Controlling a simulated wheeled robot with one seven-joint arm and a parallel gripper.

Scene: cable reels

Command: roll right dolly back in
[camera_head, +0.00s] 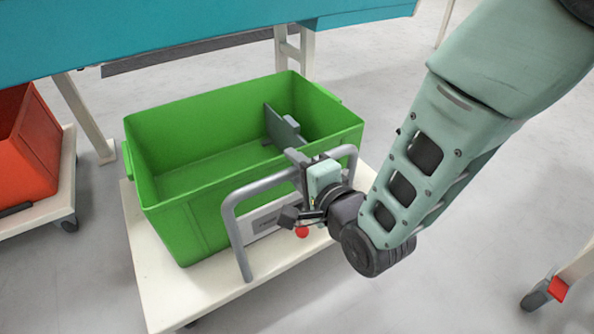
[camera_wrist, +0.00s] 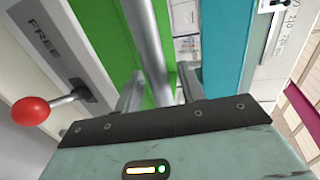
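The right dolly (camera_head: 160,282) is a white platform pulled out in front of the teal bench, carrying a green crate (camera_head: 196,222). A grey tubular handle (camera_head: 236,225) rises at its near right edge. My gripper (camera_head: 287,135) is at the handle's top bar, its fingers reaching over the crate's rim. In the wrist view the bar (camera_wrist: 146,35) runs between my fingers (camera_wrist: 158,90), which stand apart with a small gap on the right. A lever with a red ball (camera_wrist: 29,111) sits beside a plate reading FREE; the ball also shows below my gripper (camera_head: 302,232).
A teal bench (camera_head: 150,35) with pale legs (camera_head: 85,115) stands behind. Another white dolly (camera_head: 45,212) with an orange-red crate (camera_head: 30,150) is at left. A castor with a red part (camera_head: 557,289) shows at lower right. The grey floor between is clear.

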